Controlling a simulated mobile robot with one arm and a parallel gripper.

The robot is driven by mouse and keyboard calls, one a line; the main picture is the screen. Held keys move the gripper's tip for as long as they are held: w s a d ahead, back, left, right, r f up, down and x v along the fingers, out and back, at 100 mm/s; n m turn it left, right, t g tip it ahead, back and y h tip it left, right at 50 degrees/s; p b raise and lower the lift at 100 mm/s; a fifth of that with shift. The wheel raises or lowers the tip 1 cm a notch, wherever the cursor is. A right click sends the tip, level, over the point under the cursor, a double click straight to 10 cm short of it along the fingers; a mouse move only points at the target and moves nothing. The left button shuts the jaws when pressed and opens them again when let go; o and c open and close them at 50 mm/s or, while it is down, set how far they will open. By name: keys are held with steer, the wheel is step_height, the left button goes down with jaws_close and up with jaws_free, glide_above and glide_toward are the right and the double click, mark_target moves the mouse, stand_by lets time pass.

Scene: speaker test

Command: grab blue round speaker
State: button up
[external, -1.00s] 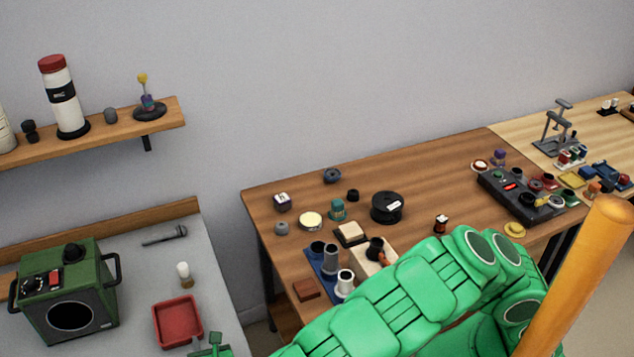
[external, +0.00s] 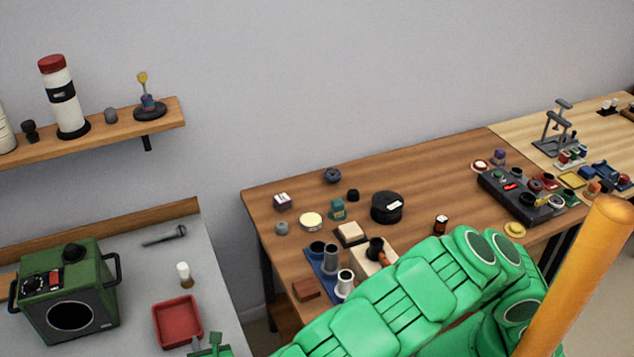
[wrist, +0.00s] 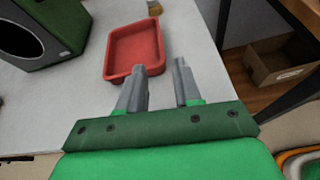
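A small, dark blue-grey round object (external: 332,175) lies near the back edge of the brown table in the external view. It looks like the blue round speaker, but it is too small to be sure. It does not show in the wrist view. My gripper (wrist: 161,66) is open and empty, with its two grey fingers apart, by the grey counter's edge and the near side of a red tray (wrist: 135,48). In the external view only a green bit of it shows at the bottom, far left of and in front of the round object.
A green box with a round dark front (external: 68,290) stands on the grey counter (external: 135,270). Several small items crowd the brown table (external: 440,180), including a black round case (external: 386,208). A gap separates counter and table. A cardboard box (wrist: 275,65) sits low at right.

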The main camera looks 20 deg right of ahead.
steer(key=o, duration=1.1)
steer(key=shift+r, duration=0.1)
